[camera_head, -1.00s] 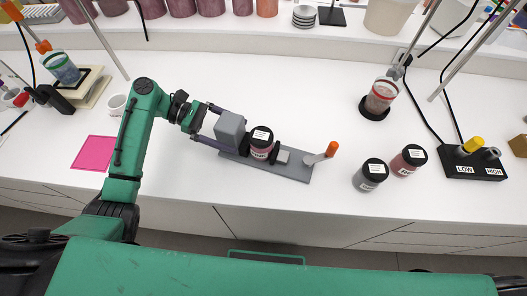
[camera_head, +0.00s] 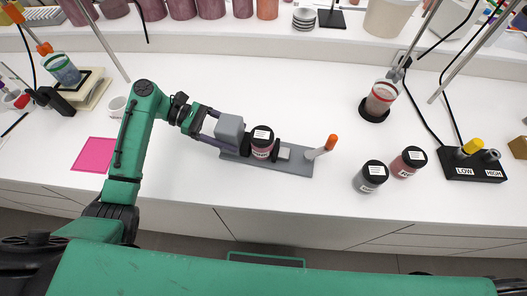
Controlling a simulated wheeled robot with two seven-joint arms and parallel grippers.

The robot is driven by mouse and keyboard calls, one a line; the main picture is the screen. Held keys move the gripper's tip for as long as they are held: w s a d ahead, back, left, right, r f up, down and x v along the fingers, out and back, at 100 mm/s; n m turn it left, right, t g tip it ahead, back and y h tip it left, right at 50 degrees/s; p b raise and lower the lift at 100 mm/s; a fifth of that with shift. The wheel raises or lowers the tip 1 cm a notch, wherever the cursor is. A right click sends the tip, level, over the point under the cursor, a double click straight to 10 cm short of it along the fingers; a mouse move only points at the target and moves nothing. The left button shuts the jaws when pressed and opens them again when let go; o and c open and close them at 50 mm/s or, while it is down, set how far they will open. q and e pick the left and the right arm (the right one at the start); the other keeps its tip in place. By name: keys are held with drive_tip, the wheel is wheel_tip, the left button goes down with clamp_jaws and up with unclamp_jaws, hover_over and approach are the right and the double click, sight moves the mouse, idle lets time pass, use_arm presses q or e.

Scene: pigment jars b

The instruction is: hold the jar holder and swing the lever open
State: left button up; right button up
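The jar holder is a long grey plate (camera_head: 298,166) with a large grey block (camera_head: 229,129) at its left end. At the right end the lever (camera_head: 322,149), with an orange tip, stands up and leans to the right. My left gripper (camera_head: 222,130) reaches in from the left, its fingers on either side of the grey block, shut on it. The fingertips are partly hidden by the block. My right gripper is not in view.
Two loose jars, one grey (camera_head: 370,177) and one red (camera_head: 408,162), stand right of the lever. A black LOW/HIGH switch box (camera_head: 474,166) is farther right. A pink mat (camera_head: 94,154) lies left of my arm. The bench behind the holder is clear.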

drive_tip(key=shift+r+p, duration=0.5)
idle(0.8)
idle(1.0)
